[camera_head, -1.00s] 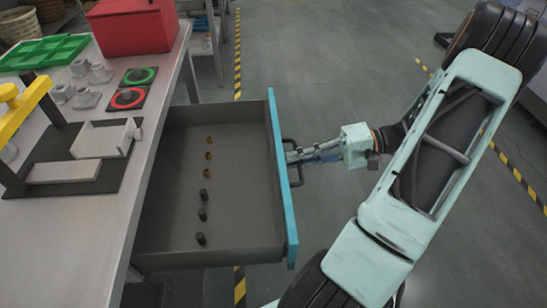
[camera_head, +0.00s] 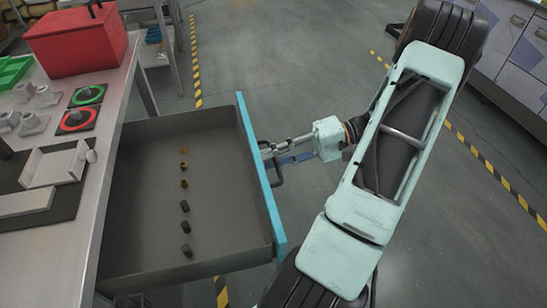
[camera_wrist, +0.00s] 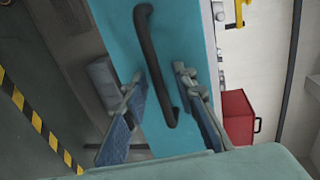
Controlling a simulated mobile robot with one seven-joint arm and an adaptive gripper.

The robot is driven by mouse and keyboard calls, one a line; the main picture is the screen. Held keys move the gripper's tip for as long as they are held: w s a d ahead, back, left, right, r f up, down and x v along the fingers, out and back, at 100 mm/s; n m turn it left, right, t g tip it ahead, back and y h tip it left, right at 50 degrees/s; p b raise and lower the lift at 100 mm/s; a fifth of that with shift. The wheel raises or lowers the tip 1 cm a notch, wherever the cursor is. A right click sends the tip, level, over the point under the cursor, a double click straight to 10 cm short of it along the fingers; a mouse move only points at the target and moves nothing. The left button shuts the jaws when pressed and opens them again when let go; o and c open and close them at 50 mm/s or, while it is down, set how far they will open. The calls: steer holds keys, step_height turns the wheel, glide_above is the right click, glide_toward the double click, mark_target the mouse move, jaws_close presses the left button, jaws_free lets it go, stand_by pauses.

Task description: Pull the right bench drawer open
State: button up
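The right bench drawer (camera_head: 185,200) stands well out from the bench, with its grey tray exposed. Its blue front (camera_head: 261,170) carries a dark bar handle (camera_head: 279,172). In the wrist view the blue front (camera_wrist: 182,60) fills the middle and the handle (camera_wrist: 153,55) runs down it at a slant. My gripper (camera_wrist: 165,108) is open, with one blue-padded finger on each side of the handle and gaps visible between them and the bar. In the head view my gripper (camera_head: 272,157) is at the handle, outside the drawer front.
Several small brown and black pegs (camera_head: 184,207) stand in a row in the drawer. The bench top (camera_head: 75,230) holds a red box (camera_head: 75,42), a green tray (camera_head: 12,70) and ring-marked pads (camera_head: 76,119). Open floor (camera_head: 300,60) lies right of the drawer.

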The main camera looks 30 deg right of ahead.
steer(key=shift+d, duration=0.1)
steer(key=v, duration=1.1)
steer(key=shift+s+d, duration=0.2)
steer(key=shift+d, duration=0.15)
